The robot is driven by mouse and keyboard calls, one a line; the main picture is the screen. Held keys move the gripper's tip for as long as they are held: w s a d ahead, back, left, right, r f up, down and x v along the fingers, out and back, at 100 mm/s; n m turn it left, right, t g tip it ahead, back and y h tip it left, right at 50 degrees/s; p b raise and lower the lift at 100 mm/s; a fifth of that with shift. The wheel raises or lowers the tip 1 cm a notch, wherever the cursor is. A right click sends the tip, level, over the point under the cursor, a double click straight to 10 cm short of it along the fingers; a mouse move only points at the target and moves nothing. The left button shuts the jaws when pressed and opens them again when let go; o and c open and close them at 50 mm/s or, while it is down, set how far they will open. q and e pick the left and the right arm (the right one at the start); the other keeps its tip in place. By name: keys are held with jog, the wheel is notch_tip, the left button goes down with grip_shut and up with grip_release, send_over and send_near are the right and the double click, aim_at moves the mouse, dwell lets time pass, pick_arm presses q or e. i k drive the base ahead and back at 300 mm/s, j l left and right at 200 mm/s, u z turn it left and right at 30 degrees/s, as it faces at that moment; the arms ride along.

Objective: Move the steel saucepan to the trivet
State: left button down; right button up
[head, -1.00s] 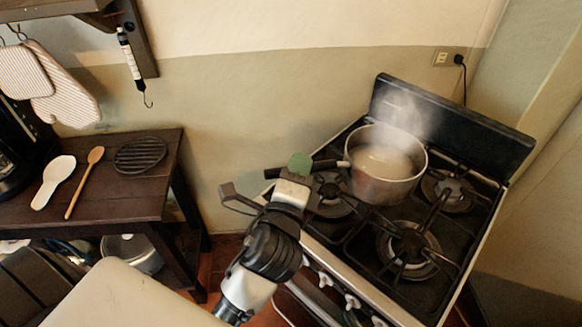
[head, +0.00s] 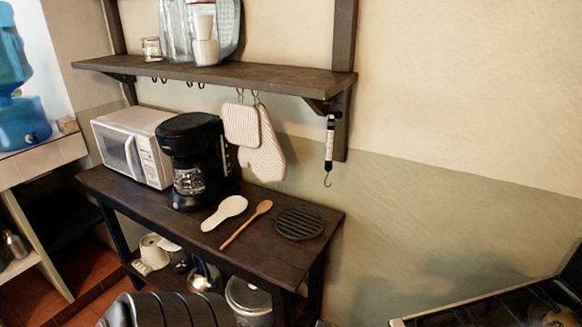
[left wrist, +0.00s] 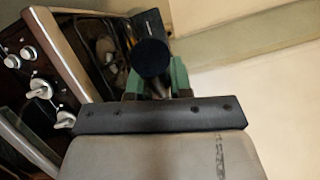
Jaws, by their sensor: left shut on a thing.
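The trivet (head: 299,223), a round black slatted disc, lies bare on the right end of the dark wooden table (head: 160,212). In the left wrist view, the green-tipped fingers of my left gripper (left wrist: 157,82) are shut on the saucepan's dark handle (left wrist: 152,56), seen nearly end-on. The pan's steel body is hidden behind the handle there and out of the head view. My right gripper is in neither view.
A wooden spoon (head: 246,225) and a white spoon rest (head: 224,212) lie left of the trivet. A coffee maker (head: 196,160) and microwave (head: 131,147) stand further left. Oven mitts (head: 260,150) and a hanging scale (head: 330,145) hang above. The stove (head: 500,308) shows at lower right.

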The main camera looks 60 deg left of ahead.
aim_at(275, 224)
jog(key=j+u, duration=0.25)
jog(key=j, duration=0.15)
jog(key=i+j+u, duration=0.1)
jog(key=j+u, duration=0.15)
jog(key=j, duration=0.15)
jog(key=i+j+u, duration=0.1)
jog(key=j+u, duration=0.2)
jog(key=i+j+u, duration=0.25)
jog(key=j, duration=0.2)
jog(key=k, duration=0.1)
